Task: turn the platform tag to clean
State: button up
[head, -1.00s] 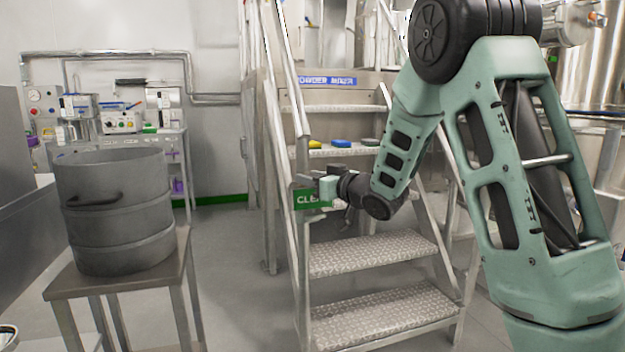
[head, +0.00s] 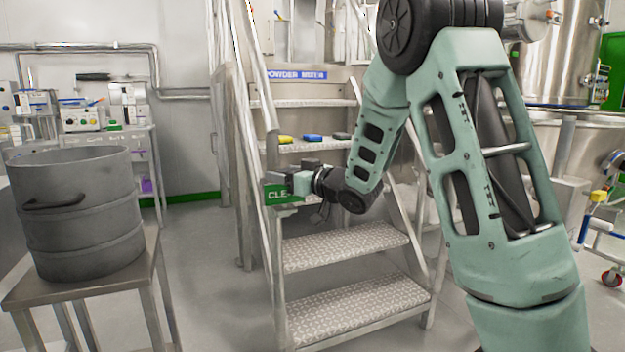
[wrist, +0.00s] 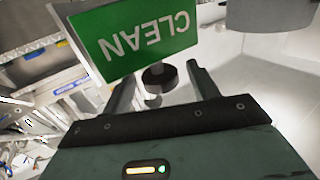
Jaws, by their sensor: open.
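The platform tag (head: 279,195) is a green plate with white lettering at the left handrail of the steps. Its visible face reads CLEAN in the wrist view (wrist: 140,34), where it appears upside down; in the head view the last letters are hidden. My gripper (wrist: 163,84) is open, its two fingers apart just beside the tag. A dark round knob (wrist: 160,75) shows between the fingers, and nothing is gripped. In the head view my gripper (head: 300,186) is at the tag's right side and partly hidden; contact cannot be told.
Metal steps (head: 345,248) with handrails stand behind and below my gripper. Yellow, blue and grey items lie on an upper step. A grey drum (head: 80,215) stands on a metal table (head: 130,280) at left. The floor between table and steps is clear.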

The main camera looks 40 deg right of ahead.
jog(key=b+v, duration=0.1)
jog(key=v, duration=1.5)
jog(key=shift+s, duration=0.2)
jog(key=w+a+f+g+h, duration=0.1)
jog(key=a+f+g, duration=0.35)
jog(key=a, duration=0.45)
jog(key=w+a+f+g+h, duration=0.1)
jog(key=a+f+g, duration=0.2)
jog(key=a+f, duration=0.35)
jog(key=s+a+f+n+g, duration=0.2)
jog(key=s+a+g, duration=0.1)
jog(key=s+a, duration=0.4)
jog(key=s+a+f+n+g+h, duration=0.15)
jog(key=s+a+g, duration=0.25)
jog(key=s, duration=0.5)
jog(key=s+a+f+n+g, duration=0.1)
jog(key=s+a+n+g, duration=0.15)
jog(key=s+a, duration=0.5)
notch_tip(320, 180, up, 34)
jog(key=s+d+p, duration=0.1)
jog(key=p, duration=3.2)
jog(key=shift+d+f+m+g, duration=0.25)
jog(key=shift+d+m+g, duration=0.05)
jog(key=shift+d+m, duration=0.1)
